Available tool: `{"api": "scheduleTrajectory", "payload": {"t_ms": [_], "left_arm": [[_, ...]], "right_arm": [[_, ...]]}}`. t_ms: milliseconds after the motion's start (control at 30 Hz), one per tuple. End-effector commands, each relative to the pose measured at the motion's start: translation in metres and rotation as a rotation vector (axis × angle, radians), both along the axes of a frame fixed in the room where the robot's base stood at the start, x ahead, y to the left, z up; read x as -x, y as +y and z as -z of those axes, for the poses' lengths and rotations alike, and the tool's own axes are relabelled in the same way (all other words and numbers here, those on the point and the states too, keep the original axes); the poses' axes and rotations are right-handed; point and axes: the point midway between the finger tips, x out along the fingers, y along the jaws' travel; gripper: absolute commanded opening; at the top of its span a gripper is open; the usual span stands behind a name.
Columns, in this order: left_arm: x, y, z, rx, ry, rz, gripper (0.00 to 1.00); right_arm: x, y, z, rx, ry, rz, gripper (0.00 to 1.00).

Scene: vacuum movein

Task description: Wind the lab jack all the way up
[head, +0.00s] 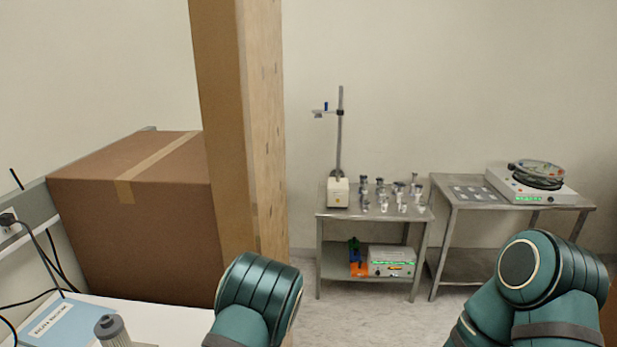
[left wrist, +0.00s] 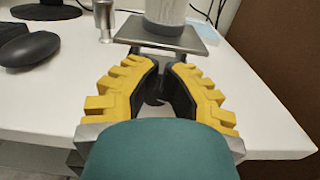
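In the left wrist view, a flat metal plate (left wrist: 190,40), apparently the lab jack's top, sits at the far side of my left gripper (left wrist: 166,64). A pale grey cylinder (left wrist: 165,12) stands on the plate, cut off by the top edge. Dark parts show just below the plate; the rest of the jack is hidden. My left gripper's yellow fingers point at the jack, their tips close together with a narrow gap. The head view shows neither gripper nor the jack clearly.
A white table (head: 160,318) carries a blue booklet (head: 60,322) and a grey-capped cylinder (head: 112,330). A large cardboard box (head: 140,235) and wooden post (head: 245,130) stand behind. Steel carts (head: 322,240) are farther off.

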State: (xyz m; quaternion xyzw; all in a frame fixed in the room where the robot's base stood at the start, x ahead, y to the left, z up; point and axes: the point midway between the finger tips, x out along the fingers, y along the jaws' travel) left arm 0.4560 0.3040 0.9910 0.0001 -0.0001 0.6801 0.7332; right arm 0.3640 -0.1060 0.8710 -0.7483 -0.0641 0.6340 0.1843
Motion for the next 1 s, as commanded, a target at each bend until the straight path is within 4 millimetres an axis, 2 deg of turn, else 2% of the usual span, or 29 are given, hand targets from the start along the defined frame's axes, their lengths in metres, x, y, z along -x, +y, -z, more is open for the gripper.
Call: {"api": "scheduleTrajectory", "payload": {"t_ms": [567,900,1000], "left_arm": [[-0.006,-0.0016,0.0012,0.003,-0.002,0.006,0.0],[-0.0068,-0.0025,-0.008,0.002,-0.002,0.006,0.0],[-0.0067,-0.0084,-0.0075,0.002,-0.002,0.008,0.0]], "right_arm": [[0.0002,-0.0001,-0.0026,-0.001,0.0,0.0,0.47],[0.0001,-0.0002,-0.0104,-0.001,0.0,0.0,0.47],[0.0001,-0.0002,-0.0098,-0.001,0.0,0.0,0.47]]}}
